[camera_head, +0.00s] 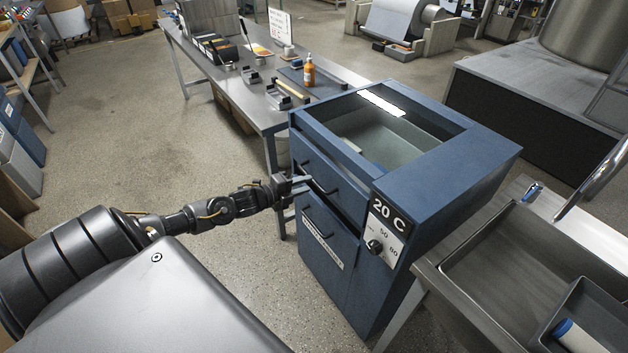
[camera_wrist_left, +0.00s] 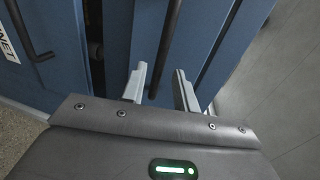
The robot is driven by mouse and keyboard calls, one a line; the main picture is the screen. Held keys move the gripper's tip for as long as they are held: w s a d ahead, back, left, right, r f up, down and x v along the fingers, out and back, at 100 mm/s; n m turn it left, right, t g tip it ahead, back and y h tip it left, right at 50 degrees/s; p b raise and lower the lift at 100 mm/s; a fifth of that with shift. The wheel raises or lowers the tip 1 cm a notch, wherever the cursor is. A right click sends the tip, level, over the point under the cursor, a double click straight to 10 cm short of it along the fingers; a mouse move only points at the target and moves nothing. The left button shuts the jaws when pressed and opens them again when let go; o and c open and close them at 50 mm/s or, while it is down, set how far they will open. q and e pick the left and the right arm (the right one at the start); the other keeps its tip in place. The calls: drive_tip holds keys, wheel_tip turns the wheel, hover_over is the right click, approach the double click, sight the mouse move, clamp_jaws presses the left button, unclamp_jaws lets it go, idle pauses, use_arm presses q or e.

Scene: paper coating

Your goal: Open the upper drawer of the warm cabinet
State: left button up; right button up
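The warm cabinet (camera_head: 450,185) is blue, with a window in its top and a "20 C" display on its front. Its upper drawer (camera_head: 310,153) has a dark bar handle, which shows in the wrist view (camera_wrist_left: 168,45). My left gripper (camera_head: 306,184) is at this handle. In the left wrist view its two pale fingers (camera_wrist_left: 162,75) are apart, with the bar between them and visible space beside it. A dark gap (camera_wrist_left: 95,45) runs between the upper drawer and the lower front; I cannot tell how far the drawer stands out. My right gripper is not in view.
The lower front has its own handle (camera_head: 323,221) and a label (camera_head: 322,238). A steel sink (camera_head: 490,262) is close on the right. The floor at left (camera_head: 120,130) is clear.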

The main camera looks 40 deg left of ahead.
sight(314, 181)
use_arm(q)
drive_tip(key=shift+x, duration=2.35)
drive_tip(key=shift+f, duration=0.1)
clamp_jaws()
drive_tip(key=shift+a, duration=0.15)
